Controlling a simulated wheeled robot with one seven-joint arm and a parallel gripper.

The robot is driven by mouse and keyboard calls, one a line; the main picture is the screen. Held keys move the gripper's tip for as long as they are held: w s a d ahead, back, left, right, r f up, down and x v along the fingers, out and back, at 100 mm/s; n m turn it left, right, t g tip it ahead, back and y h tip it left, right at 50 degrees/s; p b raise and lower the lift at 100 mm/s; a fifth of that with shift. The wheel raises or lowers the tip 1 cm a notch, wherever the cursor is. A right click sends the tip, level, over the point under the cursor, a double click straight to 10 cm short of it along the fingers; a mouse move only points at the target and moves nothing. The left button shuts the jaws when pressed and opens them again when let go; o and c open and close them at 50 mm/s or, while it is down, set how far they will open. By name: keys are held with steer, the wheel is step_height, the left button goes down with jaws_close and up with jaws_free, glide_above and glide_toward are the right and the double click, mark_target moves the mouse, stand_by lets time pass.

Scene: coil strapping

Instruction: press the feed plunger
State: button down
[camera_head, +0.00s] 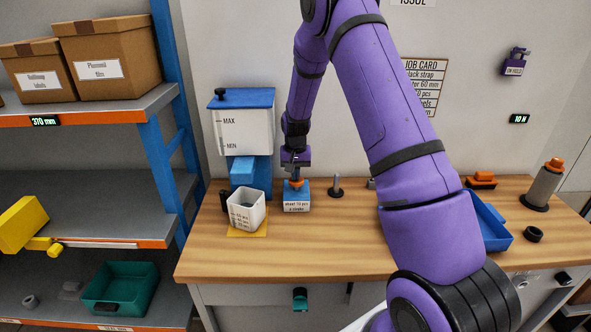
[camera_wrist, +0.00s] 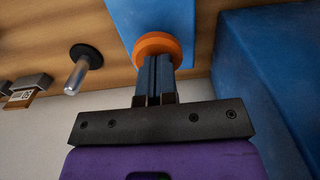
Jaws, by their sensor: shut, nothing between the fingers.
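The feed plunger (camera_head: 296,183) is an orange knob on top of a small blue box (camera_head: 297,197) with a white label. My gripper (camera_head: 295,176) points straight down over it, with the fingers together and empty. In the wrist view the shut fingertips (camera_wrist: 153,60) meet the orange plunger (camera_wrist: 158,42) and hide part of it; they look in contact or very close. I cannot tell how far the plunger is pressed. The blue dispenser (camera_head: 245,130) with a white MAX/MIN tank stands just left. A white measuring cup (camera_head: 246,211) sits on a yellow pad under it.
A metal peg (camera_head: 336,187) on a black base stands right of the blue box; it also shows in the wrist view (camera_wrist: 77,75). A blue tray (camera_head: 490,228) is partly behind my arm. A grey post (camera_head: 542,186) stands far right. The front of the bench (camera_head: 330,255) is clear.

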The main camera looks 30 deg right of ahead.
steer(key=shift+f, duration=1.3)
steer(key=shift+s, duration=0.1)
step_height(320, 180, up, 14)
steer(key=shift+r, duration=0.15)
stand_by(0.7)
step_height(320, 180, up, 2)
steer(key=shift+s+d+r, duration=0.1)
steer(key=shift+d+r, duration=0.05)
